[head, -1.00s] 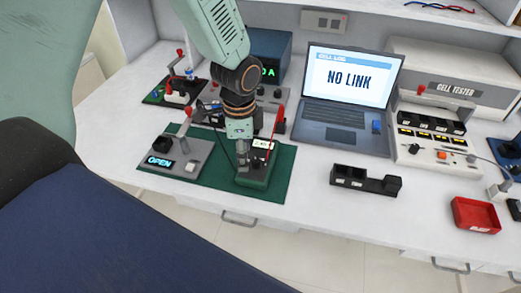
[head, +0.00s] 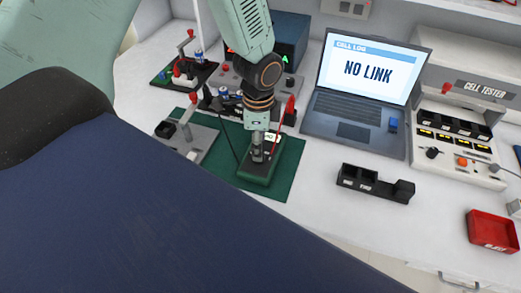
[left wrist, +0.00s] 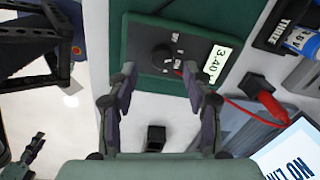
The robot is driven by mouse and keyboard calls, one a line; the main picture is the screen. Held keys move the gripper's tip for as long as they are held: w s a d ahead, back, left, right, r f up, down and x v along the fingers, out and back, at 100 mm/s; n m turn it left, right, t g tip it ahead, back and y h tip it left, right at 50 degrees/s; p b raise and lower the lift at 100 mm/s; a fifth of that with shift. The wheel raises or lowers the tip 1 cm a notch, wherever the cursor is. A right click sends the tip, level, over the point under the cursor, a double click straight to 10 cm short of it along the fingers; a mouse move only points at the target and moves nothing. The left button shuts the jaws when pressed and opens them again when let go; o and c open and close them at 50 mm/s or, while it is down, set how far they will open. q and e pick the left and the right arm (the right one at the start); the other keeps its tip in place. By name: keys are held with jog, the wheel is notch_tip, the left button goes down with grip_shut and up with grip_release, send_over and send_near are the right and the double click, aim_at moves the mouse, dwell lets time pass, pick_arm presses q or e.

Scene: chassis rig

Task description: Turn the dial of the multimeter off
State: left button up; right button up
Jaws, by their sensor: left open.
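The multimeter (head: 262,180) is a green-cased meter with a black face, lying on the green mat (head: 219,175). In the left wrist view the multimeter (left wrist: 212,100) shows a lit display (left wrist: 215,60) reading about 3.40, and a round black dial (left wrist: 162,58) with small white labels around it. My left gripper (head: 259,155) points down over the meter in the head view and hides part of its face. In the left wrist view my left gripper (left wrist: 160,85) is open and empty, its fingers on either side of the dial's line. Contact with the dial cannot be told.
A red probe (head: 289,111) with a lead stands beside the meter. A grey fixture (head: 203,138) lies left of it. The laptop (head: 352,130) reads NO LINK. A black holder (head: 376,184) and red tray (head: 492,232) are to the right, with clear white bench between.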

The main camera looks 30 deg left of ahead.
pick_arm(q)
jog(key=f, duration=0.4)
jog(key=shift+w+a, duration=0.15)
jog(key=shift+w, duration=0.05)
jog(key=shift+s+r, duration=0.1)
jog(key=shift+s, duration=0.05)
jog(key=shift+w, duration=0.2)
jog(key=c, duration=0.4)
jog(key=shift+s, duration=0.1)
grip_shut()
